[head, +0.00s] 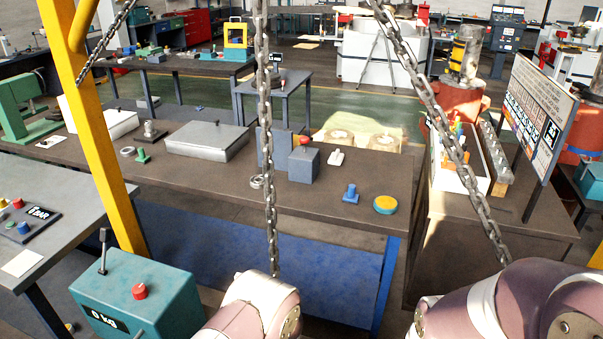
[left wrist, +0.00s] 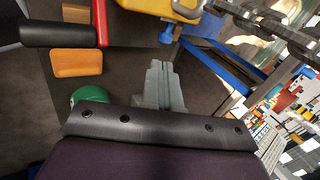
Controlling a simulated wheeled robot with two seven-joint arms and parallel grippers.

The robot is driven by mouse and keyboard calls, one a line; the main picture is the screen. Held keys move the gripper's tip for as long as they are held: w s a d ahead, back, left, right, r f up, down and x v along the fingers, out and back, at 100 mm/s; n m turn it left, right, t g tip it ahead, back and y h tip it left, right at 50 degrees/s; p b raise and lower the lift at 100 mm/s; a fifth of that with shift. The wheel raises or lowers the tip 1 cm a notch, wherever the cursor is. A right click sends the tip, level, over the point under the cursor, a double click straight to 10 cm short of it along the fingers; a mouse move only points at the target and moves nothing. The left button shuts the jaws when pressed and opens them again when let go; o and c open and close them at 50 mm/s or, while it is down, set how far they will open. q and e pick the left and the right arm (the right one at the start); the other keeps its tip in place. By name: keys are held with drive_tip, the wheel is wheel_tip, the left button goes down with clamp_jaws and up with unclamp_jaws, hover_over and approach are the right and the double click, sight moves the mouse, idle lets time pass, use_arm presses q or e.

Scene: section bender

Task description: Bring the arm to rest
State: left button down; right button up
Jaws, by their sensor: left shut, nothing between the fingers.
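My left gripper (left wrist: 158,68) shows in the left wrist view. Its grey fingers are together with nothing between them. It hangs over a dark surface, apart from the objects around it as far as I can tell. In the head view one of my arms (head: 254,308) reaches up from the bottom middle. My other arm (head: 510,305) fills the lower right corner. Both are cut off by the lower edge, and neither gripper shows there.
Hanging chains (head: 268,130) cross the head view beside a yellow post (head: 100,140). A teal control box (head: 135,290) stands lower left. A brown workbench (head: 225,180) spans the middle. An orange block (left wrist: 77,63) and a red bar (left wrist: 100,22) show in the left wrist view.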

use_arm(q)
drive_tip(key=s+n, duration=0.1)
drive_tip(key=s+a+f+n+g, duration=0.1)
drive_tip(key=s+g, duration=0.1)
drive_tip(key=s, duration=0.1)
drive_tip(key=shift+a+f+n+y, duration=0.3)
drive_tip(key=shift+n+y, duration=0.1)
drive_tip(key=s+n, duration=0.1)
drive_tip(key=s+a+r+n+g, duration=0.1)
drive_tip(key=s+r+n+g, duration=0.1)
drive_tip(key=shift+s+a+r+n+y, duration=0.1)
drive_tip(key=shift+s+a+n+y, duration=0.1)
drive_tip(key=shift+a+n+y, duration=0.15)
drive_tip(key=s+a+r+n+b, duration=0.1)
drive_tip(key=s+a+r+n, duration=0.2)
drive_tip(key=a+r+n, duration=0.3)
drive_tip(key=s+a+r+n+b, duration=0.1)
drive_tip(key=s+a+r+n, duration=0.3)
drive_tip(key=r, duration=1.2)
drive_tip(key=a+n, duration=0.3)
drive_tip(key=a, duration=0.2)
drive_tip(key=shift+s+a+r+g, duration=0.15)
drive_tip(key=shift+r+g, duration=0.15)
drive_tip(key=shift+n+y, duration=0.25)
